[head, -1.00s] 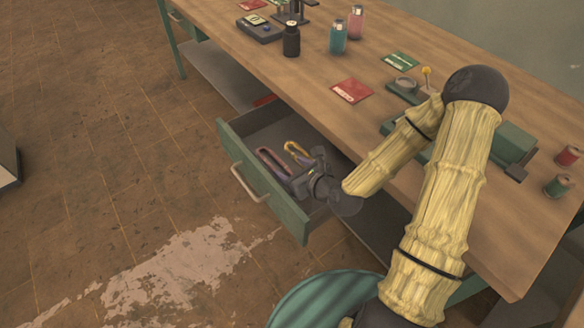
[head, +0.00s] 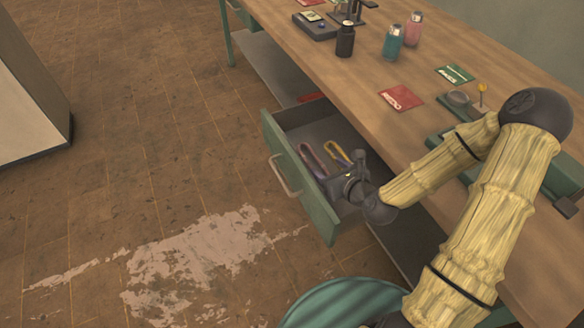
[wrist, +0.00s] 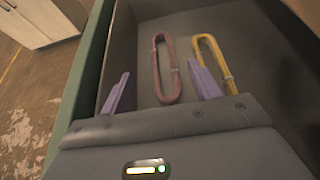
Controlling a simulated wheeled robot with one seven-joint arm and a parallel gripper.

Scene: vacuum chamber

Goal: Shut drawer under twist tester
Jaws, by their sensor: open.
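A drawer with a green front (head: 300,185) and a metal handle (head: 285,176) stands pulled out from under the wooden workbench. Its grey inside holds a pinkish-brown cable loop (wrist: 166,70) and a yellow cable loop (wrist: 213,60). My gripper (head: 342,174) is over the open drawer, behind its front panel. In the wrist view its two purple fingers (wrist: 160,84) are apart, with nothing gripped. I cannot tell whether it touches the drawer. A green device (head: 560,180), partly hidden by my arm, sits on the bench; I cannot tell if it is the twist tester.
The workbench (head: 440,130) carries a black bottle (head: 345,40), a teal bottle (head: 392,42), a pink bottle (head: 413,29), a red card (head: 401,98) and a green card (head: 455,75). A pale cabinet (head: 25,100) stands at the left. The floor before the drawer is clear.

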